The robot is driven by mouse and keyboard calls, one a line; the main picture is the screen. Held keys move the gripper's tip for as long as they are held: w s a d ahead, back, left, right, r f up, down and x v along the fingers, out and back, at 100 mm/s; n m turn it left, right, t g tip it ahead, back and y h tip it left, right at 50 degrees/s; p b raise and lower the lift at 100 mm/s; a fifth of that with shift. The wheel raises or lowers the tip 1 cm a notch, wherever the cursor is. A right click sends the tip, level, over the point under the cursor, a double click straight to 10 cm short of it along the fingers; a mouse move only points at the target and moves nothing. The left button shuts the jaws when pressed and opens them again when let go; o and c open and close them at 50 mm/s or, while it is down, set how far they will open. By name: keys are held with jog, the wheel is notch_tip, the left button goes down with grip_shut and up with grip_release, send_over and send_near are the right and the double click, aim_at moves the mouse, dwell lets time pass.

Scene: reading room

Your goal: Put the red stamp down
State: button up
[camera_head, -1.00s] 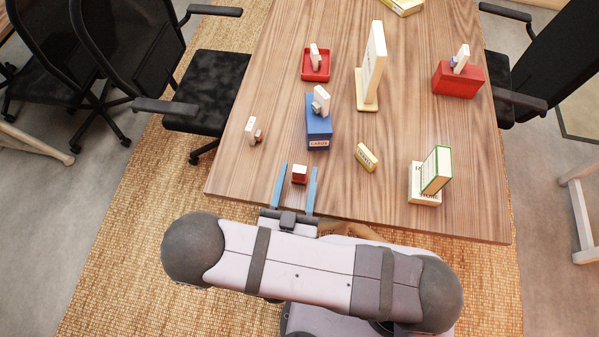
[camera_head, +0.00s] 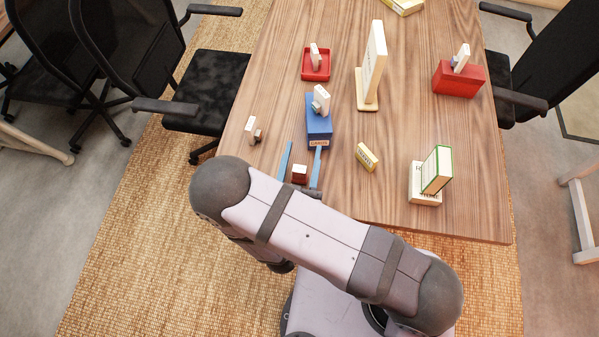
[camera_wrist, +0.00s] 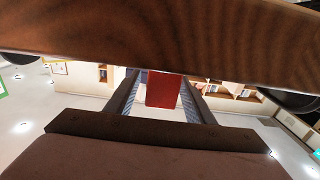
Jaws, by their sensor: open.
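The red stamp (camera_head: 299,171), a small block with a red face and a pale edge, is near the table's front edge in the head view. It looks upright on the wood. My gripper (camera_head: 303,147) has its two blue fingers apart, one on each side of the stamp, with the tips reaching past it. In the wrist view, the red block (camera_wrist: 162,90) shows between the open fingers, with a gap to each, against the wooden table (camera_wrist: 160,35). My arm hides the gripper's base in the head view.
A blue card box (camera_head: 319,128) with a white-and-grey piece on top stands just beyond the fingertips. A small white-and-brown piece (camera_head: 252,130) is to the left. A yellow box (camera_head: 366,157) and stacked books (camera_head: 425,195) are to the right. A red tray (camera_head: 305,76) is farther back.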

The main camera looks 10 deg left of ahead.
grip_shut()
jog(key=shift+r, duration=0.15)
notch_tip(320, 180, up, 10)
dwell(1.0)
